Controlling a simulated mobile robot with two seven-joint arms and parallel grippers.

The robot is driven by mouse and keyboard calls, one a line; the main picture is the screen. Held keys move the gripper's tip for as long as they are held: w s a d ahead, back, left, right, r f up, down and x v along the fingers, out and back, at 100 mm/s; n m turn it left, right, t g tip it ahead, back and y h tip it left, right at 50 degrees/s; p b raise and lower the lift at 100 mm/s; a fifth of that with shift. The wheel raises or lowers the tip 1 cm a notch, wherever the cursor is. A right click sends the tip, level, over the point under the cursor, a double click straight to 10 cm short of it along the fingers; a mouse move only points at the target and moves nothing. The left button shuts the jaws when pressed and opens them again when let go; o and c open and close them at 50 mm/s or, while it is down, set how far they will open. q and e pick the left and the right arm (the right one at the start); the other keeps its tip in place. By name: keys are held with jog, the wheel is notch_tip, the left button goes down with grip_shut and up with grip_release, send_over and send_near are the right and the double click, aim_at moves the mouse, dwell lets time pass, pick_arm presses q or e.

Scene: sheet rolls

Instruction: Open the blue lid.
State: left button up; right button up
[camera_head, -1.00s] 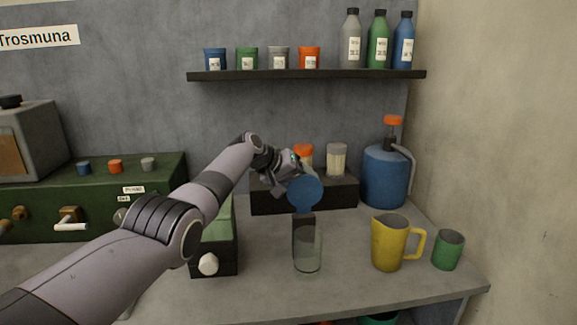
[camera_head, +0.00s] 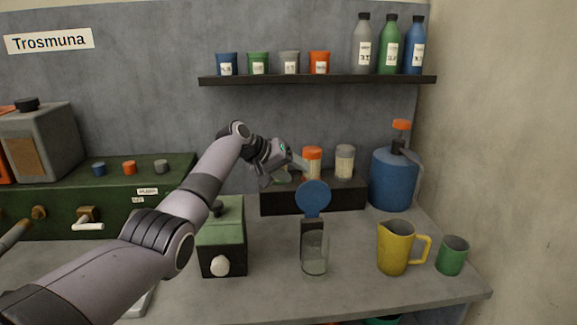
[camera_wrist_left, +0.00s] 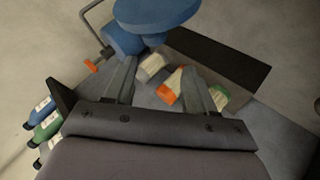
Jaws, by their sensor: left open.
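The blue lid (camera_head: 313,198) is a round disc standing raised, its face toward me, above a clear glass container (camera_head: 314,258) with a dark upright back part (camera_head: 312,232). The lid looks tilted up off the container's mouth. My left gripper (camera_head: 287,172) is open and empty, up and left of the lid and apart from it in the head view. In the left wrist view the lid (camera_wrist_left: 158,12) shows at the top edge, beyond the open fingers (camera_wrist_left: 160,68). My right gripper is not in view.
A blue jug (camera_head: 392,180), yellow pitcher (camera_head: 394,250) and green cup (camera_head: 453,256) are at the right. A green box (camera_head: 222,240) is left of the container.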

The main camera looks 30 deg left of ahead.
pick_arm(q)
jog(key=shift+s+a+r, duration=0.25)
jog(key=shift+a+r, duration=0.1)
jog(key=shift+r, duration=0.1)
jog(key=shift+s, duration=0.1)
jog(key=b+v, duration=0.1)
jog(key=v, duration=0.6)
dwell(0.5)
jog(key=shift+f, duration=0.1)
dwell(0.4)
